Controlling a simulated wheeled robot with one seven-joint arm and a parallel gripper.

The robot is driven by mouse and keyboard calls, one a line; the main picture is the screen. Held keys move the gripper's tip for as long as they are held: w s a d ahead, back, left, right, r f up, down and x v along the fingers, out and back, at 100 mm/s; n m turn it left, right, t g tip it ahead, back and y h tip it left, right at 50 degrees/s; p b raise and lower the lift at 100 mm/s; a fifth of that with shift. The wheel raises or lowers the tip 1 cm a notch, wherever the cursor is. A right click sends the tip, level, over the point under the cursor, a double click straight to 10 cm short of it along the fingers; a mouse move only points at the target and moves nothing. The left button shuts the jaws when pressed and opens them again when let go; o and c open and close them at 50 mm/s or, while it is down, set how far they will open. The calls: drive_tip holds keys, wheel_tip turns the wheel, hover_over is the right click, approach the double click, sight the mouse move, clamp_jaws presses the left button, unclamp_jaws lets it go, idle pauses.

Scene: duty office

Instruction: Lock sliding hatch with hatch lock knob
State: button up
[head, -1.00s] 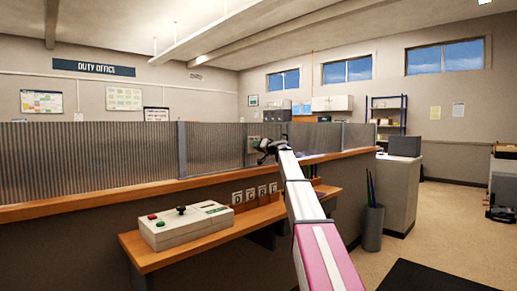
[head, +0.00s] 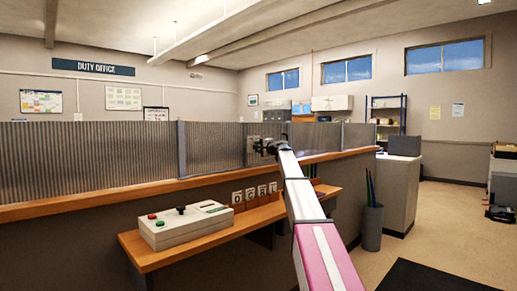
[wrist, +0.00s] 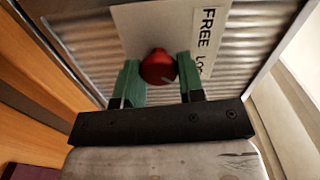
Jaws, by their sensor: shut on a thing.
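The hatch lock knob (wrist: 158,67) is red and round in the wrist view. It sits on a light plate (wrist: 135,25) with a label that reads "FREE" and a partly covered second word. My gripper (wrist: 160,82) has green fingers on both sides of the knob and is shut on it. The sliding hatch (wrist: 90,50) behind the plate is ribbed metal. In the head view my gripper (head: 268,148) is at the ribbed panels above the counter; the knob is hidden there.
A wooden counter ledge (head: 90,198) runs below the ribbed panels. A control box (head: 185,225) with coloured buttons stands on a lower shelf (head: 150,259). A dark bin (head: 372,228) stands on the floor right of my arm. Open floor lies further right.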

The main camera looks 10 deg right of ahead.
drive_tip(key=shift+m, duration=0.6)
drive_tip(key=o, duration=0.9)
drive_tip(key=v, duration=1.1)
